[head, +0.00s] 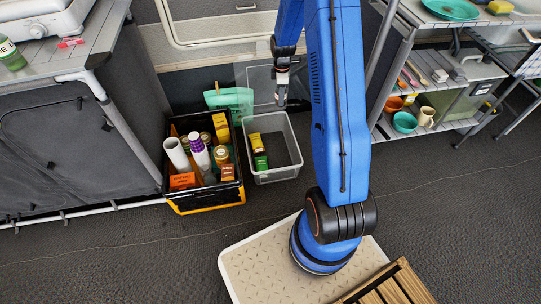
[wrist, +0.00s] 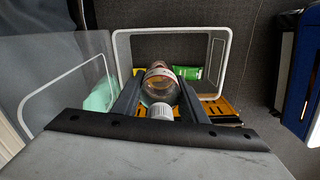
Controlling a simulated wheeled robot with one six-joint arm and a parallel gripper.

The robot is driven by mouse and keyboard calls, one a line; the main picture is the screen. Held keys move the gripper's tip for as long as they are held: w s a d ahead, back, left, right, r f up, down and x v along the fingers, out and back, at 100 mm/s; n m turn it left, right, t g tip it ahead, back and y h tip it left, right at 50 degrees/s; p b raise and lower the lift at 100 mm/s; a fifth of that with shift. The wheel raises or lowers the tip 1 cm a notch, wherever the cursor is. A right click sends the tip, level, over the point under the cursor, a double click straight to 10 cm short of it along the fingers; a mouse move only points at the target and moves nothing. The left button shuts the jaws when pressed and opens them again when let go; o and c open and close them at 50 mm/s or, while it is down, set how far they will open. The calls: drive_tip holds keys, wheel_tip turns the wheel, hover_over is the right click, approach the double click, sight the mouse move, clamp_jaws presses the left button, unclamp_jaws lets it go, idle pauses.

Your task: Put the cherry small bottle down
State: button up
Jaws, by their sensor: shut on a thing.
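My gripper (wrist: 161,98) is shut on a clear small bottle (wrist: 159,82) with a white cap and reddish contents or label, likely the cherry small bottle. The bottle is between the two dark fingers in the wrist view, its cap toward the camera. In the head view my gripper (head: 281,88) hangs near the back of a grey open bin (head: 276,177); I cannot make out the bottle there. The bin also shows beyond the bottle in the wrist view (wrist: 122,50). I cannot tell the bottle's height over it.
The bin holds a yellow item (head: 255,141) and a green item (head: 261,162) on its left; its right side is clear. A black-and-yellow crate (head: 205,204) full of bottles and boxes stands left of it. A teal object (head: 238,98) and a clear panel (head: 262,76) are behind.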

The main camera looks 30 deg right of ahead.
drive_tip(key=s+a+f+m, duration=0.1)
drive_tip(key=s+f, duration=0.4)
drive_tip(key=f, duration=0.4)
drive_tip(key=s+a+f, duration=0.2)
drive_tip(key=s+f, duration=0.2)
drive_tip(key=f, duration=0.4)
hover_over(282, 162)
wheel_tip(282, 162, down, 6)
drive_tip(key=shift+d+f, duration=0.1)
drive_tip(key=shift+f, duration=5.55)
drive_tip(key=shift+f, duration=0.15)
drive_tip(key=o, duration=1.2)
drive_tip(key=shift+c, duration=0.2)
drive_tip(key=shift+o, duration=0.2)
